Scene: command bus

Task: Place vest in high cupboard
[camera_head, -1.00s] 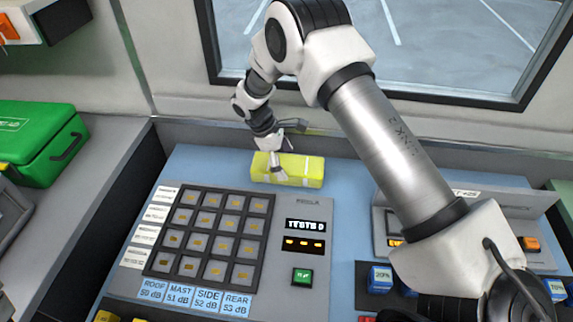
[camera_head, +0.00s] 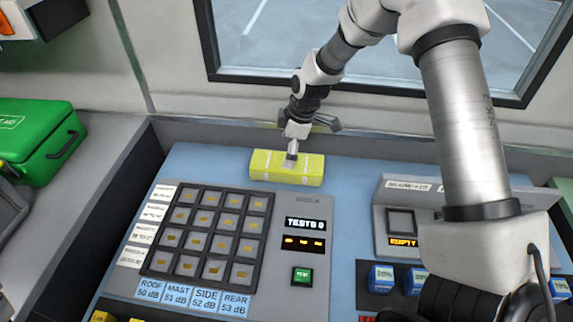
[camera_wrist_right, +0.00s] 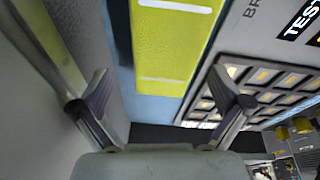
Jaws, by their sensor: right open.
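The folded yellow vest (camera_head: 262,165), with pale stripes, lies on the blue counter behind the keypad panel. It also shows in the right wrist view (camera_wrist_right: 172,50), ahead of the fingers. My right gripper (camera_head: 291,160) is over the vest's middle in the head view, its fingers spread and empty. In the right wrist view the open fingertips (camera_wrist_right: 170,95) stand on either side, with the vest's end between and beyond them. Whether they touch it I cannot tell. My left gripper is out of view. No high cupboard can be made out for certain.
A keypad panel (camera_head: 270,215) stands just in front of the vest. A grey unit with a screen (camera_head: 402,222) and several blue blocks (camera_head: 381,279) are at the right. A green case (camera_head: 35,140) sits at the left. The wall and window (camera_head: 380,40) are behind.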

